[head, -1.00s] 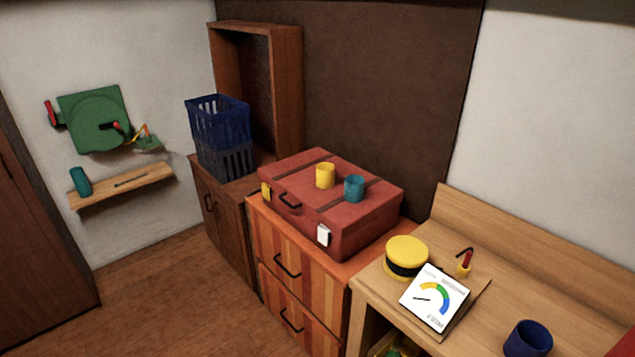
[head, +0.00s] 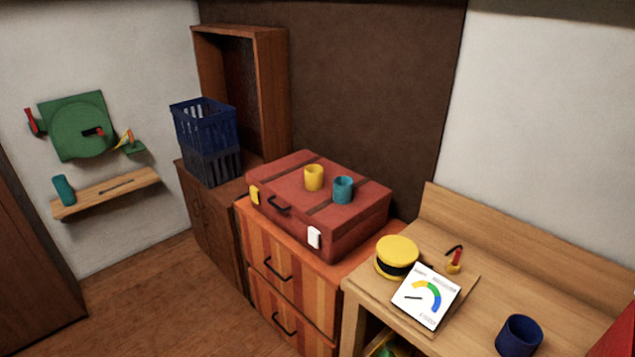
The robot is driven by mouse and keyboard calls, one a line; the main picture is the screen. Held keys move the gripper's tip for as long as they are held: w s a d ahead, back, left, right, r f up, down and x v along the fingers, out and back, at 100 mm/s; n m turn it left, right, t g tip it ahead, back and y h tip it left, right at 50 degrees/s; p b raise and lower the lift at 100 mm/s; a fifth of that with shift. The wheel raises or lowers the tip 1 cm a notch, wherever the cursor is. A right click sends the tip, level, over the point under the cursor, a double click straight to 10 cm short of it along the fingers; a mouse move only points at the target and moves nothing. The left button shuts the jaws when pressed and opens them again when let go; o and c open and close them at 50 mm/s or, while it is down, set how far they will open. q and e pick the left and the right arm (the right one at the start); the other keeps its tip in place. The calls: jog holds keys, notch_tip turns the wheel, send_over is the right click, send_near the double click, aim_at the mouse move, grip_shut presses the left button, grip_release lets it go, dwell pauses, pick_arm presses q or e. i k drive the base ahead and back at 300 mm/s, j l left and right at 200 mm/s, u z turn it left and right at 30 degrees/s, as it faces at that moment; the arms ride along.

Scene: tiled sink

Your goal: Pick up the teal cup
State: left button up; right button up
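The teal cup (head: 343,190) stands upright on top of a closed red-brown suitcase (head: 335,238), near its right side. A yellow cup (head: 314,177) stands just to its left, apart from it. The suitcase lies on an orange striped chest of drawers (head: 285,285). Neither of my grippers is in the head view, and nothing touches the teal cup.
A wooden desk on the right holds a yellow-and-black round hat (head: 397,257), a white gauge card (head: 426,296) and a dark blue cup (head: 519,335). Blue crates (head: 206,135) stand on a cabinet at the left. A wall shelf (head: 107,192) holds a teal cylinder (head: 64,189). Open floor lies at lower left.

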aim_at(343, 190)
jog(key=i+j+z, duration=0.2)
jog(key=z, duration=0.2)
jog(key=i+j+z, duration=0.15)
jog(key=j+z, duration=0.15)
jog(key=z, duration=0.15)
jog(key=i+j+z, duration=0.15)
jog(key=j+z, duration=0.25)
jog(key=l, duration=0.1)
